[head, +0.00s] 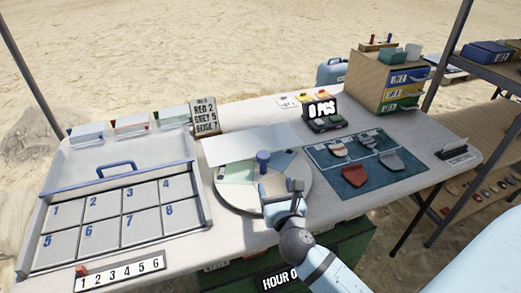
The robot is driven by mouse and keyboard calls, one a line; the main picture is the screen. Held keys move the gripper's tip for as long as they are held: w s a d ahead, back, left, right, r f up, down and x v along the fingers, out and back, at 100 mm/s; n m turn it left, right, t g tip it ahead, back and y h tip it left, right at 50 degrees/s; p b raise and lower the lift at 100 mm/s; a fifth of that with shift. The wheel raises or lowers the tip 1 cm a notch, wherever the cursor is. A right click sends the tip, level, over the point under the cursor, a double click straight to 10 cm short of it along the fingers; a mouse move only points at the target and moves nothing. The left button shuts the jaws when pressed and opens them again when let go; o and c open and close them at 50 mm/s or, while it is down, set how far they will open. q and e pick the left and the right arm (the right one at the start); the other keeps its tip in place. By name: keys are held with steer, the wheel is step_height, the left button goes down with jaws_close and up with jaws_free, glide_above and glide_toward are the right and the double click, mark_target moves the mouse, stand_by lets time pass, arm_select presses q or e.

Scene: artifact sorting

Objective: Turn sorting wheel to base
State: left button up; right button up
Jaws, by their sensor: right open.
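The sorting wheel (236,197) is a round disc with pale, green and blue-grey sectors, lying flat on the white table in the middle. A blue knob (263,158) stands upright on it near its centre. A pale flat panel behind covers the wheel's far part. My right gripper (268,190) is over the wheel's right front part, just in front of the knob. It is open. I cannot tell whether it touches the wheel. My left gripper is not in view.
A numbered tray (110,187) with a blue handle fills the table's left. A sign (205,115) stands behind it. A teal mat (365,165) with sherds lies at right, near a small counter display (322,115). A drawer box (388,82) stands at back right.

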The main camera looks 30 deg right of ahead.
mark_target(265, 160)
steer(key=shift+w+d, duration=0.2)
steer(key=shift+w, duration=0.25)
arm_select(q)
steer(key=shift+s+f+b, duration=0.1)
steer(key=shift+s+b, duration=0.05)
steer(key=shift+b, duration=0.5)
arm_select(e)
steer(key=x, duration=1.2)
steer(key=shift+w, duration=0.1)
steer(key=shift+c, duration=0.4)
steer(key=c, duration=1.2)
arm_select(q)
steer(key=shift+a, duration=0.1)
arm_select(e)
steer(key=shift+o, duration=0.2)
steer(key=shift+r, duration=0.1)
arm_select(q)
steer(key=shift+p, duration=0.3)
arm_select(e)
steer(key=shift+y, duration=0.3)
